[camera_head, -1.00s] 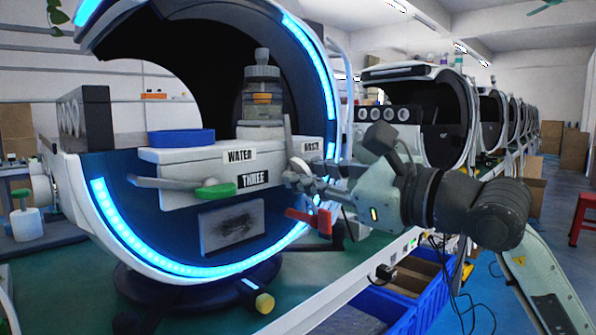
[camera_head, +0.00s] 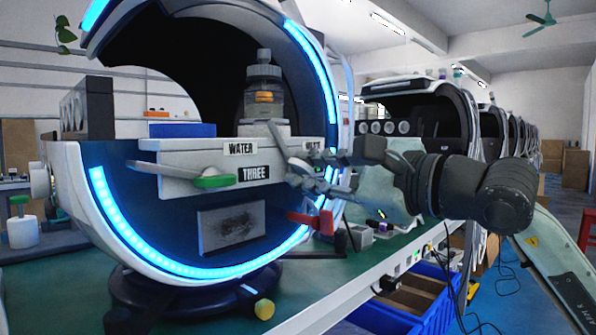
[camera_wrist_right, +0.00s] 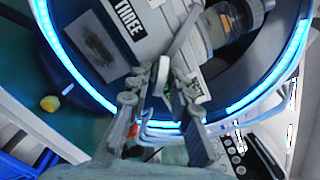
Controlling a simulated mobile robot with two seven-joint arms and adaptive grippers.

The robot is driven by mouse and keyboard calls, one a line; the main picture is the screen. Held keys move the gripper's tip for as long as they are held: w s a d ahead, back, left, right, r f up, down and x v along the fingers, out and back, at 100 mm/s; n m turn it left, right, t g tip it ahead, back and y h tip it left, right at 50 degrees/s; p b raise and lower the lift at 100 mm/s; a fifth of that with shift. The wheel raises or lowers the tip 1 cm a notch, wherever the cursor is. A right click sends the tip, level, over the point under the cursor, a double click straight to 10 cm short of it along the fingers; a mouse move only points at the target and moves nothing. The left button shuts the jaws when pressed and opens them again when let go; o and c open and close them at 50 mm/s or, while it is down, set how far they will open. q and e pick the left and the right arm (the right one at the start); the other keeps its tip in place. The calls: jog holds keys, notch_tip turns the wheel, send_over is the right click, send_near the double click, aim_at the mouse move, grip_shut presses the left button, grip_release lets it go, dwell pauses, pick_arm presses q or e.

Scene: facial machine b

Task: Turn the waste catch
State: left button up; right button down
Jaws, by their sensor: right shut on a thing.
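The waste catch is a grey lever (camera_head: 279,141) on the front of the machine's white box, beside the partly covered WASTE label (camera_head: 313,145). It leans up and to the left in the head view. My right gripper (camera_head: 297,171) is shut on its lower end. In the right wrist view the two fingers (camera_wrist_right: 163,92) stand on either side of the catch's pale end with a bit of green, and its long arm (camera_wrist_right: 181,38) runs up and away between them. The fingers hide part of the hub. My left gripper is not in view.
The water catch (camera_head: 213,181), with a green end, sticks out left of the THREE label. A red handle (camera_head: 309,218) sits just below my right gripper. A clear bottle (camera_head: 263,100) stands above the box. A blue crate (camera_head: 425,300) is below the table edge.

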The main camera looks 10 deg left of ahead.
dwell(0.3)
jog(key=shift+f+n+b, duration=0.15)
jog(key=shift+n+b, duration=0.95)
jog(key=shift+n, duration=0.1)
jog(key=shift+n+b, duration=0.6)
jog(key=shift+n, duration=0.3)
jog(key=shift+r+n, duration=0.2)
jog(key=shift+n, duration=0.2)
